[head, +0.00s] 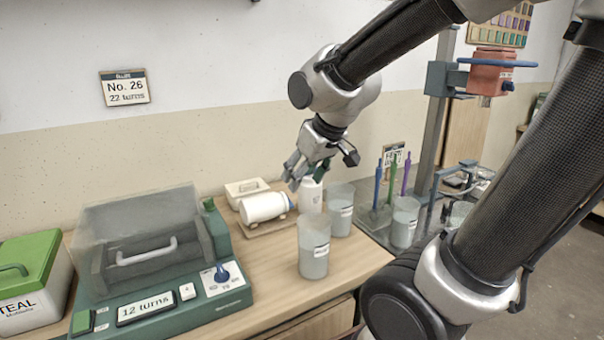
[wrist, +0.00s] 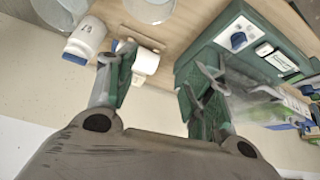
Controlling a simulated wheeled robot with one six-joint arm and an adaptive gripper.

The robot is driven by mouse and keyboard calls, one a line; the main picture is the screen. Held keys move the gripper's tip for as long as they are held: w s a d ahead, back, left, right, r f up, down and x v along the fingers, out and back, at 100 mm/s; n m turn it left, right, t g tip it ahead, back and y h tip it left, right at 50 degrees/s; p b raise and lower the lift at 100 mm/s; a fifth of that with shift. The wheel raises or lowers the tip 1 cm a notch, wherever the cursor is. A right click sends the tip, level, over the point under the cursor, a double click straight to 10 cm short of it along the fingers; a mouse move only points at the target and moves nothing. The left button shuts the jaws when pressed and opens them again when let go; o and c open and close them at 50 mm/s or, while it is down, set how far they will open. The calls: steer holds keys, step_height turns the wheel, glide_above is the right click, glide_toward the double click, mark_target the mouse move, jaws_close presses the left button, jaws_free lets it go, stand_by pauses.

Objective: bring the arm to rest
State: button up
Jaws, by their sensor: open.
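My gripper (head: 308,174) is at the end of the raised arm, above the back of the wooden bench, just over the standing white bottle (head: 310,197). In the wrist view the two fingers of my gripper (wrist: 160,74) are spread apart with nothing held between them. The wrist view also shows the white bottle with a blue cap (wrist: 87,38) beside the left finger. Whether a finger touches a bottle is hard to tell.
A white bottle lies on its side (head: 263,207) on a small stand. Translucent buckets (head: 313,250) stand at the bench's front and right. A column with a red head (head: 490,72) rises right.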

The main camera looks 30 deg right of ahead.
steer(key=s+d+r+m+g, duration=0.1)
steer(key=s+d, duration=0.2)
steer(key=s, duration=0.4)
steer(key=s+d+r+m+h, duration=0.1)
steer(key=s+d, duration=0.3)
steer(key=s, duration=0.3)
steer(key=shift+s+d+r+m+g, duration=0.15)
steer(key=shift+r+m+g, duration=0.15)
steer(key=shift+r+g, duration=0.1)
stand_by(0.9)
